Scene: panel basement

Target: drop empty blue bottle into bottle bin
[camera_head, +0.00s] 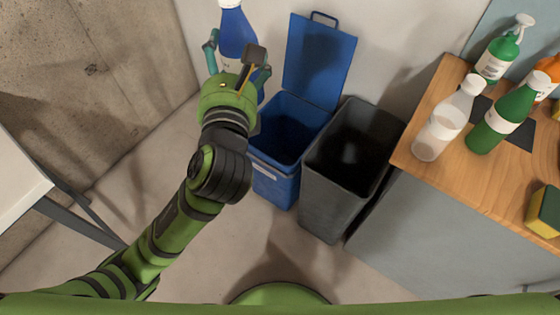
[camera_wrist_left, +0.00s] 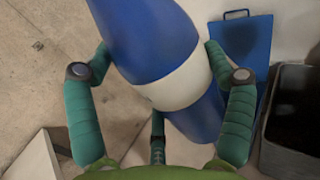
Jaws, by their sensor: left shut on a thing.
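The blue bottle (camera_head: 238,32) has a white cap and a white band. My left gripper (camera_head: 238,68) is shut on it and holds it up in the air, to the left of the open blue lid. In the left wrist view the bottle (camera_wrist_left: 150,40) lies tilted between the gripper's teal fingers (camera_wrist_left: 160,90). The blue bin (camera_head: 276,185) stands on the floor with its lid (camera_head: 318,62) raised against the wall. The gripper and bottle are over its left back side in the head view. The bin has a white label on its front. My right gripper is not in view.
A dark grey open bin (camera_head: 325,205) stands right of the blue bin. A wooden-topped counter (camera_head: 500,185) on the right holds a clear bottle (camera_head: 446,122), a green bottle (camera_head: 500,122), a green spray bottle (camera_head: 500,55) and a sponge (camera_head: 546,210). A white table (camera_head: 20,185) is at left.

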